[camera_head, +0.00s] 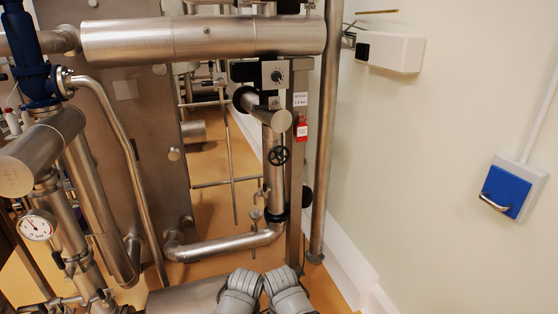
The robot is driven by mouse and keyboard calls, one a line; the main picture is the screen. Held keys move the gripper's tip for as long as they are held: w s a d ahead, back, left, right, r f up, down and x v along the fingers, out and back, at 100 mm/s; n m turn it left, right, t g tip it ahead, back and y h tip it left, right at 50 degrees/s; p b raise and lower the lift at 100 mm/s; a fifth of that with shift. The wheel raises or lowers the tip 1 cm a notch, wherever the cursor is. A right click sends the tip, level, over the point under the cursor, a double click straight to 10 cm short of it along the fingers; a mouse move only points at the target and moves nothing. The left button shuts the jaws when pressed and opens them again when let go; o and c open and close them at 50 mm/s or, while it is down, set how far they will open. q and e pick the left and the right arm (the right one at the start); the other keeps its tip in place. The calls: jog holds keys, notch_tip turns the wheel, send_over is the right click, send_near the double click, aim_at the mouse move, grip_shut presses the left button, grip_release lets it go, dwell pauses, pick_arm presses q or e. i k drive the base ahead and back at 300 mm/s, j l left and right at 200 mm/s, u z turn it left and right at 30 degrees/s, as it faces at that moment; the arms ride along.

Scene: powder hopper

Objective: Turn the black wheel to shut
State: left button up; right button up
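The black wheel (278,155) is a small spoked handwheel in the head view, right of the middle. It sits on a vertical steel pipe (274,185) and faces me. Its valve position cannot be read from this view. Neither of my grippers is in view. Two grey rounded parts at the bottom middle look like my own arm links, well below the wheel. Nothing touches the wheel.
A thick horizontal steel pipe (200,39) crosses above. A square post (296,180) with a red tag (302,128) stands right of the wheel, beside a tall round pipe (325,130). A pressure gauge (36,226) is at left. A blue wall box (507,191) is at right.

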aim_at(279, 156)
jog(key=i+u, duration=0.15)
jog(key=i, duration=1.35)
jog(key=l, duration=0.1)
